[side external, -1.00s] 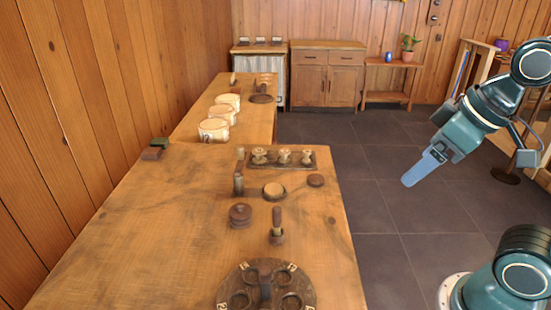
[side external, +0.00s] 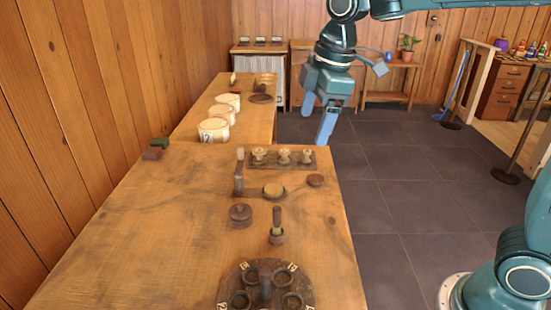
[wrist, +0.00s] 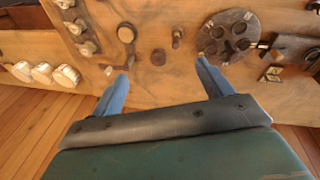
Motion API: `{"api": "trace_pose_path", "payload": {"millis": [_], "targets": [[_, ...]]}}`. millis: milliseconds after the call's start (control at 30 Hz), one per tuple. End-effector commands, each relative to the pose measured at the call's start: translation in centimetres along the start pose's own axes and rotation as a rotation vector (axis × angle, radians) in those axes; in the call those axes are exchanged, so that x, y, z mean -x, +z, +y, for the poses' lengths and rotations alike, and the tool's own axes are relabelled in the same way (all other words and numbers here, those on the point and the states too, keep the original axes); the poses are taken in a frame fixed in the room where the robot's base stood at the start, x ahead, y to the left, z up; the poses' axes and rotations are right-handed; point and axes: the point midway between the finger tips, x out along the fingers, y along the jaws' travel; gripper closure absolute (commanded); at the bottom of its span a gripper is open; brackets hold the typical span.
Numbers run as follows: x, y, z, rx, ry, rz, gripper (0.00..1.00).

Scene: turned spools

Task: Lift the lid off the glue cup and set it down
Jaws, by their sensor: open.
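A squat, dark brown round cup with a knobbed lid on it (side external: 240,213) stands on the near table and looks like the glue cup. It shows in the wrist view (wrist: 158,57) as a small brown disc, ahead between my fingers. The lid appears seated on the cup. My gripper (side external: 317,118) is open and empty, with blue fingers pointing down. It is well above and beyond the cup in the side view, apart from everything. In the wrist view its fingertips (wrist: 162,72) are spread wide.
A small cup holding a brush (side external: 277,234) stands right of the lidded cup. A round holder with several wells (side external: 300,272) is at the front. Bare wood is left (side external: 150,225).

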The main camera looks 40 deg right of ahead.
Motion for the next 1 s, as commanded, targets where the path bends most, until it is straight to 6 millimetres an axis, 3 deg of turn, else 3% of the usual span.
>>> {"api": "trace_pose_path", "payload": {"millis": [300,600,800,1000], "targets": [[-4.8,-5.4,3.5,0.317,-0.079,-0.038,0.21],[-10.5,-9.9,5.5,0.615,-0.158,-0.056,0.21],[-13.9,-12.1,6.0,0.776,-0.203,-0.058,0.21],[-15.5,-12.9,6.2,0.847,-0.221,-0.057,0.21]]}}
